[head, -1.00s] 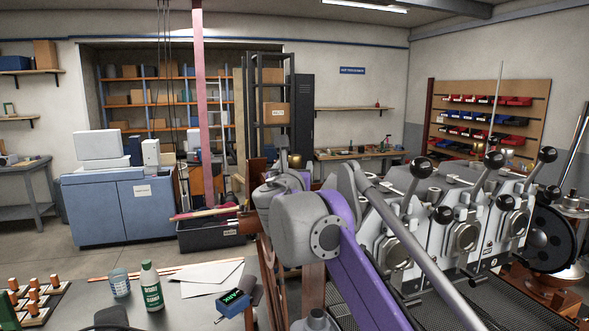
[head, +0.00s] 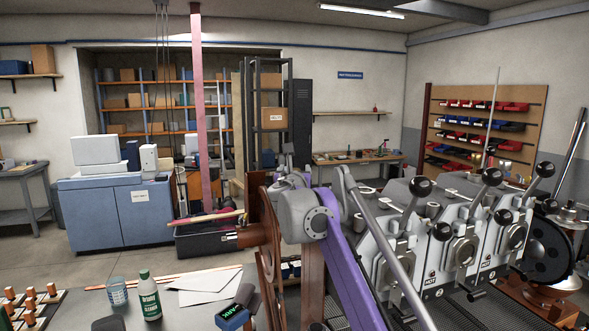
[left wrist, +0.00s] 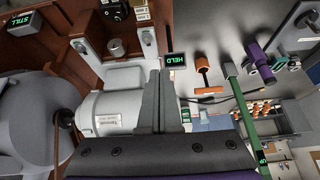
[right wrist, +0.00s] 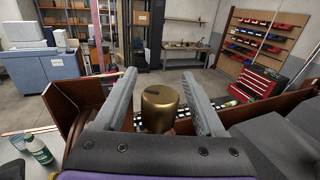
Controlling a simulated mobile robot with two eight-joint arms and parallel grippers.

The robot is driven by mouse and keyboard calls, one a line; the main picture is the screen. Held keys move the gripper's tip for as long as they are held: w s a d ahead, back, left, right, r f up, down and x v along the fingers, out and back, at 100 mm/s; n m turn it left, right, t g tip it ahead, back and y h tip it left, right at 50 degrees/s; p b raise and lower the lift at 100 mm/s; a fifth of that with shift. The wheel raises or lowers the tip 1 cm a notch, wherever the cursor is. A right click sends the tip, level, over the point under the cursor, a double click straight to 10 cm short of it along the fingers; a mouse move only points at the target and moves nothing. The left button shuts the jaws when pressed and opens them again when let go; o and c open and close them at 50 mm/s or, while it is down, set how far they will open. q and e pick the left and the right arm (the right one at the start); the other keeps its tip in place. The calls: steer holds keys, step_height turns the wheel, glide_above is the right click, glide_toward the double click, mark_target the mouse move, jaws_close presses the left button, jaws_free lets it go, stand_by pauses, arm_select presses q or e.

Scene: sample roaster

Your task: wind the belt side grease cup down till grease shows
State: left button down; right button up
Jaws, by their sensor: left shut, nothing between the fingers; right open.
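A brass, round-topped cup with a dark slot-like mark on its cap (right wrist: 160,104) stands in the right wrist view; I take it for the grease cup. My right gripper (right wrist: 159,84) is open, with one finger on each side of the cap and a visible gap at both sides. In the head view my right gripper (head: 289,165) is at the near end of the machine, and the cup is hidden there. No grease shows on the visible part of the cap. My left gripper (left wrist: 158,76) is shut and empty, in front of a light grey motor housing (left wrist: 118,112).
The roaster row (head: 450,235) with black-knobbed levers is to the right. A green bottle (head: 149,296) and glass (head: 117,291) stand on the near bench. In the left wrist view, a small display (left wrist: 176,59) reads HELD.

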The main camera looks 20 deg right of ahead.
jaws_close()
arm_select(q)
steer(key=r+p, duration=0.1)
steer(key=w+r+p, duration=0.1)
steer(key=r, duration=0.1)
steer(key=shift+w, duration=0.2)
arm_select(e)
steer(key=m+g+h, duration=0.1)
steer(key=h, duration=0.1)
steer(key=m+g+h, duration=0.1)
steer(key=m+h, duration=0.1)
steer(key=shift+s+d, duration=0.2)
steer(key=shift+d, duration=0.15)
jaws_free()
